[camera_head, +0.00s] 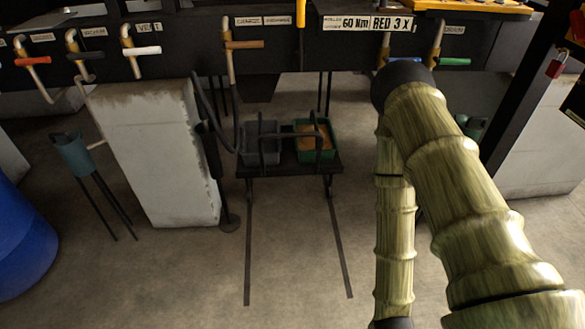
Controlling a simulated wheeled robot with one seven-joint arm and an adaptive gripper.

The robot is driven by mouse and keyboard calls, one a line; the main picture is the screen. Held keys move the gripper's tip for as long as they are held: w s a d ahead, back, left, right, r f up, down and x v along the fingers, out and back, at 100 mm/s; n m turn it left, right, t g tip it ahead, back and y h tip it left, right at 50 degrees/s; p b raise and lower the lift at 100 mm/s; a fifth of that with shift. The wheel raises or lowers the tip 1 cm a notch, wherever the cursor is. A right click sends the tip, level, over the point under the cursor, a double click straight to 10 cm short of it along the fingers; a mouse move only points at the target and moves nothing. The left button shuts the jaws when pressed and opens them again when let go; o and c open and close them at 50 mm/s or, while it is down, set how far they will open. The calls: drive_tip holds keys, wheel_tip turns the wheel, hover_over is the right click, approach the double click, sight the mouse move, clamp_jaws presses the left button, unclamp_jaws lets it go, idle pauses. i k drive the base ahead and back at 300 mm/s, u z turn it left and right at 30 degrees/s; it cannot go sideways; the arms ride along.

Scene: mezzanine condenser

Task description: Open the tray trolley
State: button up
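The tray trolley (292,171) is a dark, low flat platform under the bench, in the middle of the head view. It carries a grey bin (258,130) on the left and a green bin (328,154) with orange-brown contents on the right. A dark raised handle bar stands at its front edge. Two dark floor rails, left (248,250) and right (338,245), run from it toward me. The trolley sits at their far end. My bamboo-patterned arm is on the right, apart from the trolley. My gripper is out of view.
A pale concrete block (155,150) stands left of the trolley. A blue barrel (20,240) and a grey-green cup on legs (75,156) are farther left. Pipe valves with coloured handles line the bench above. The floor between the rails is clear.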

sight(290, 166)
drive_tip(key=k, duration=0.55)
drive_tip(key=z, duration=0.55)
drive_tip(key=i, duration=1)
drive_tip(key=u, duration=0.6)
drive_tip(key=i, duration=0.45)
drive_tip(key=u, duration=0.5)
